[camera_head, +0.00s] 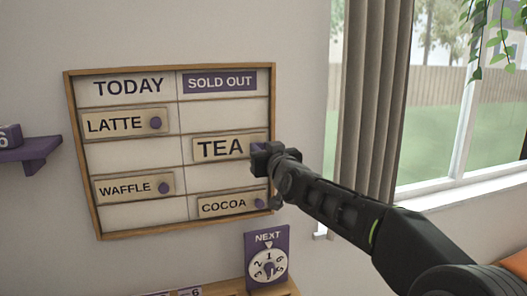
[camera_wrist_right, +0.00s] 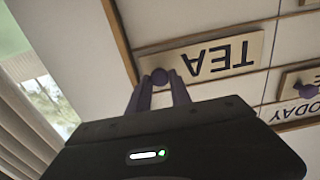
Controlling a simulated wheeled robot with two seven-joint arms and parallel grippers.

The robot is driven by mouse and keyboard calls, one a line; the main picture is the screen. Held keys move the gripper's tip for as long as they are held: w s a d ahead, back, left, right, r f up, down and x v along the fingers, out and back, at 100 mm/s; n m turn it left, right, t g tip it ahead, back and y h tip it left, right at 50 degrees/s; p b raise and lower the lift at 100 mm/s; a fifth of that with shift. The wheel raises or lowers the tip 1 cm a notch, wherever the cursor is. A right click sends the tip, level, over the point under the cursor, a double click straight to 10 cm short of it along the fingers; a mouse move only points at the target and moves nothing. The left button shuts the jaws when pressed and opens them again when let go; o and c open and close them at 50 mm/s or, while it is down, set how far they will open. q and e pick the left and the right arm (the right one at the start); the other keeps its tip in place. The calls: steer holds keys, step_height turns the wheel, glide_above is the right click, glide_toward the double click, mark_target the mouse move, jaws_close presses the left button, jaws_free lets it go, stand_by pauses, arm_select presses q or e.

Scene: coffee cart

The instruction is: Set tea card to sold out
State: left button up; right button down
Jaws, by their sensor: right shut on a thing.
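The menu board (camera_head: 136,216) hangs on the wall, with a TODAY column on the left and a SOLD OUT column on the right. The TEA card (camera_head: 221,148) is in the SOLD OUT column, in the row between LATTE and WAFFLE. It shows upside down in the right wrist view (camera_wrist_right: 208,60). My right gripper (camera_head: 262,158) is at the card's right end, shut on its purple knob (camera_wrist_right: 160,76), which shows between the fingertips in the wrist view. My left gripper is not in view.
The LATTE card (camera_head: 115,123) and WAFFLE card (camera_head: 125,188) are under TODAY. The COCOA card (camera_head: 224,206) is under SOLD OUT, just below my right gripper. A purple NEXT dial (camera_head: 267,258) stands below the board. A curtain (camera_head: 365,100) and window are to the right.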

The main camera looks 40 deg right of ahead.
steer(key=shift+s+d, duration=0.1)
steer(key=shift+d, duration=0.1)
steer(key=c, duration=1.2)
jaws_free()
steer(key=shift+d, duration=0.1)
steer(key=shift+s, duration=0.15)
steer(key=b+v, duration=0.2)
steer(key=v, duration=0.5)
steer(key=shift+s+a, duration=0.2)
steer(key=shift+s, duration=0.05)
